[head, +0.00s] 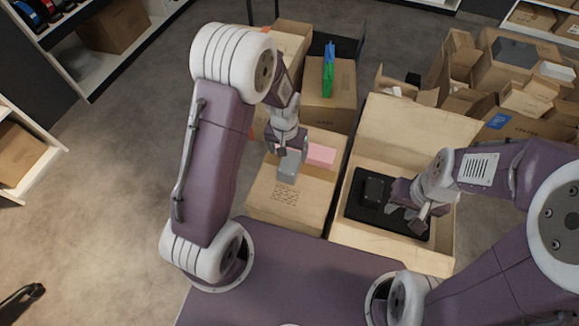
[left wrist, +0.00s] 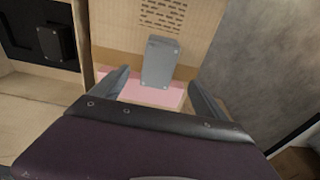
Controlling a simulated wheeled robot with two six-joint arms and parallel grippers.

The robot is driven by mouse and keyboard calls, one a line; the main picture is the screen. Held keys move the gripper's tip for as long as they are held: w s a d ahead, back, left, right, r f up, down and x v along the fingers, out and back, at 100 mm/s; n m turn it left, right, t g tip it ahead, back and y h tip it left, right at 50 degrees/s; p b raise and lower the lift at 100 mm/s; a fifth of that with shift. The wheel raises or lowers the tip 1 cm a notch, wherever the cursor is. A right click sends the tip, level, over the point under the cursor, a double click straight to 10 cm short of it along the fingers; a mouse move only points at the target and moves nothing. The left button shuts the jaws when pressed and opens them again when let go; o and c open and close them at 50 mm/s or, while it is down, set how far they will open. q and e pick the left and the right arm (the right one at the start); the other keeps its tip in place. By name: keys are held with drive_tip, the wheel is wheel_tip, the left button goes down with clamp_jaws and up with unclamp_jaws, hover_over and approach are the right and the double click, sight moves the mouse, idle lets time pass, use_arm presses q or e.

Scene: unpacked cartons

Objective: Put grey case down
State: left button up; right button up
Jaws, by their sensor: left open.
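The grey case (head: 288,167) is a small block on top of a closed carton (head: 285,205) in front of me. In the left wrist view the grey case (left wrist: 160,62) lies partly over a pink patch (left wrist: 140,91) on the carton. My left gripper (head: 290,151) is just above the case. In the left wrist view its fingers (left wrist: 160,92) are spread wide, with visible gaps to either side of the case. My right gripper (head: 408,214) is low over the black insert of an open carton; its jaw gap is unclear.
The open carton (head: 444,238) to the right holds a black insert (head: 416,229) with a small dark case (head: 375,188). A carton with green and blue things (head: 328,75) stands behind. Several cartons pile up at the back right.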

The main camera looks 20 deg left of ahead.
sight(290, 161)
use_arm(q)
wheel_tip(290, 161, down, 4)
drive_tip(key=shift+w+r+b, duration=0.15)
drive_tip(key=shift+b, duration=0.85)
drive_tip(key=shift+w, duration=0.15)
drive_tip(key=f+b, duration=0.2)
drive_tip(key=f, duration=0.1)
drive_tip(key=w+f+b, duration=0.1)
drive_tip(key=f, duration=0.1)
drive_tip(key=shift+d+f, duration=0.15)
drive_tip(key=shift+f, duration=0.05)
drive_tip(key=shift+r, duration=0.15)
clamp_jaws()
drive_tip(key=shift+r+p, duration=0.45)
drive_tip(key=shift+r, duration=0.1)
wheel_tip(290, 161, up, 3)
drive_tip(key=shift+r+p, duration=0.2)
drive_tip(key=shift+p, duration=0.8)
drive_tip(key=s+d+r+p, duration=0.2)
drive_tip(key=d+r, duration=0.4)
drive_tip(key=d, duration=0.5)
drive_tip(key=shift+s+d+r+p, duration=0.25)
drive_tip(key=shift+s+p, duration=0.05)
drive_tip(key=shift+p, duration=0.4)
